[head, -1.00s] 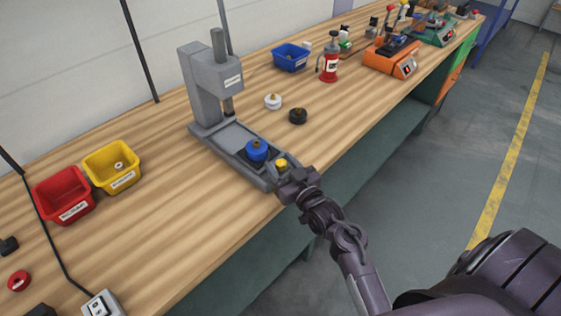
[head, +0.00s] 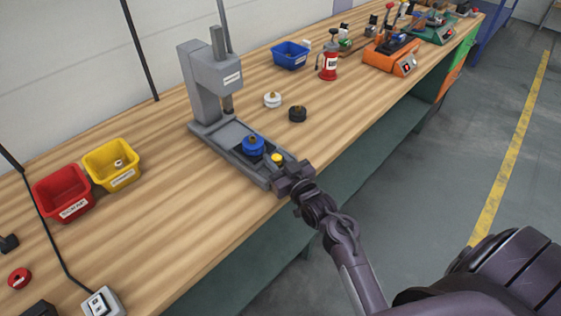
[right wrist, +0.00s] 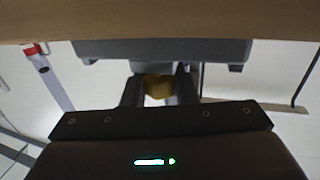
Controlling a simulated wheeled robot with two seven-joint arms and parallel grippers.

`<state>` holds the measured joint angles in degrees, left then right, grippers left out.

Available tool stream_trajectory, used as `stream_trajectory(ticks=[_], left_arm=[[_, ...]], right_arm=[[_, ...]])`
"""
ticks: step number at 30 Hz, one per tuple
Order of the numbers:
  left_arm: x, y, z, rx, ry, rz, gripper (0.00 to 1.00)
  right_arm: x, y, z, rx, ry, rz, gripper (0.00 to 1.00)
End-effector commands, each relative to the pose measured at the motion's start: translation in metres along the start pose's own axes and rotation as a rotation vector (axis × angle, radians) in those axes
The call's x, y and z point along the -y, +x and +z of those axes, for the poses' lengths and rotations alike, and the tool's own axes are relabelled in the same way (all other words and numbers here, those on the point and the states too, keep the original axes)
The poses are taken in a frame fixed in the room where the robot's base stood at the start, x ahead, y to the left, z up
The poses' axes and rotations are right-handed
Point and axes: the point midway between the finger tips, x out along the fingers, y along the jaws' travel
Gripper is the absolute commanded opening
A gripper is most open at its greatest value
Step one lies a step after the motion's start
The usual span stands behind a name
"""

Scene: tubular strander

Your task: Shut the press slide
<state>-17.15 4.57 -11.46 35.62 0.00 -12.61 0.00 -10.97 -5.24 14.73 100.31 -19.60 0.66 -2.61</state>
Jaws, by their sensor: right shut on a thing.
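The grey press (head: 203,95) stands on the wooden bench, its ram above the rear of the base. Its slide (head: 265,162) sticks out along the base towards the bench's front edge. A blue round part (head: 253,146) sits on the slide, clear of the ram. The slide's yellow knob (head: 277,158) is at the front end. My right gripper (head: 282,172) is at that knob. In the right wrist view, the fingers (right wrist: 158,90) are shut on a yellow-gold piece (right wrist: 157,86), which appears to be the knob. My left gripper is out of view.
A white part (head: 272,100) and a black part (head: 298,114) lie right of the press. Red (head: 62,193) and yellow (head: 112,164) bins stand left. The bench between is clear.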

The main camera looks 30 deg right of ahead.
Motion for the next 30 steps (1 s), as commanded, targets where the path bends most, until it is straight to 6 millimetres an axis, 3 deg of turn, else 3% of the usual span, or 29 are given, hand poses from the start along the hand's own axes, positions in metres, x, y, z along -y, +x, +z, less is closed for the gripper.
stream_trajectory(ticks=[4, 13, 14, 18, 26, 30], left_arm=[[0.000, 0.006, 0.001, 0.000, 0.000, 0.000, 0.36], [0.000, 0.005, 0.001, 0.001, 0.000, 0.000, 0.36], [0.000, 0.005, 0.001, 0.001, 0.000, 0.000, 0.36], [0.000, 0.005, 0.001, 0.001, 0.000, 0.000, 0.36], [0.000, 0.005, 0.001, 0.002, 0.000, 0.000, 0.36], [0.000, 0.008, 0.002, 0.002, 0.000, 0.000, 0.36]], right_arm=[[0.006, 0.021, -0.001, -0.005, 0.001, -0.003, 0.00], [0.006, 0.023, -0.001, -0.002, 0.000, -0.001, 0.00], [0.006, 0.023, -0.001, -0.002, 0.000, -0.001, 0.29], [0.006, 0.023, -0.001, -0.002, 0.000, -0.001, 0.47], [0.006, 0.023, -0.001, -0.002, 0.000, -0.001, 0.47], [0.006, 0.013, 0.001, -0.001, -0.001, -0.001, 0.47]])
